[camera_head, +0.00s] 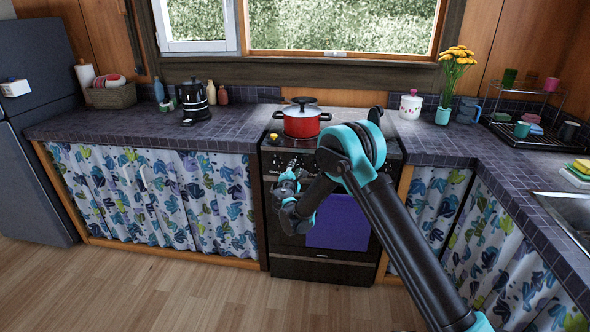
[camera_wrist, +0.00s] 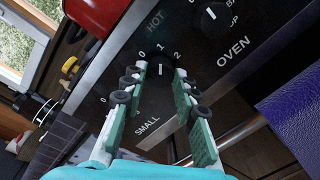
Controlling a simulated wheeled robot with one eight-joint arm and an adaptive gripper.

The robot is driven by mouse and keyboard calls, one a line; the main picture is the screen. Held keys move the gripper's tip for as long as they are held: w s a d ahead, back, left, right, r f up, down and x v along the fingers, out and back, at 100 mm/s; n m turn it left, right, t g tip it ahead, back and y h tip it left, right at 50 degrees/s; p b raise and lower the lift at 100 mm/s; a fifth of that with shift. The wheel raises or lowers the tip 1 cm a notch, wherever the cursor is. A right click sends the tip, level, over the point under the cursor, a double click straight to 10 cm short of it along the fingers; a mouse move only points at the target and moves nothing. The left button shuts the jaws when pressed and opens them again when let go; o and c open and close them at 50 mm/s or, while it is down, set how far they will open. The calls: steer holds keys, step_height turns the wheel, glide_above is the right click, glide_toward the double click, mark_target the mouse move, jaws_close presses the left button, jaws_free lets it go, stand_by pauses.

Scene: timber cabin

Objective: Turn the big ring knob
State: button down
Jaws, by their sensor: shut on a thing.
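My gripper (camera_wrist: 160,73) is on the dark stove control panel, its two green fingers either side of a knob (camera_wrist: 160,72) marked 0, 1 and 2 and closed on it. A white pointer line on the knob lies near the 1. Any name under this knob is hidden by my fingers. The word SMALL shows on the panel to its lower left, where my left finger hides most of another dial. In the head view, my gripper (camera_head: 289,168) is at the front of the stove (camera_head: 330,262), and the knob cannot be made out.
The oven knob (camera_wrist: 213,14) is close on the right. A red pot (camera_head: 301,122) stands on the cooktop, just above the panel. A purple cloth (camera_head: 340,222) hangs on the stove front. A small yellow-and-black item (camera_wrist: 70,66) lies near the stove's left edge.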

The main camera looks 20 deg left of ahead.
steer(key=m, duration=0.5)
steer(key=shift+d+m+y, duration=0.1)
steer(key=shift+m+y, duration=0.2)
steer(key=shift+m, duration=2)
steer(key=c, duration=1.2)
jaws_free()
steer(key=shift+o, duration=0.2)
steer(key=v, duration=1.2)
steer(key=shift+r, duration=0.1)
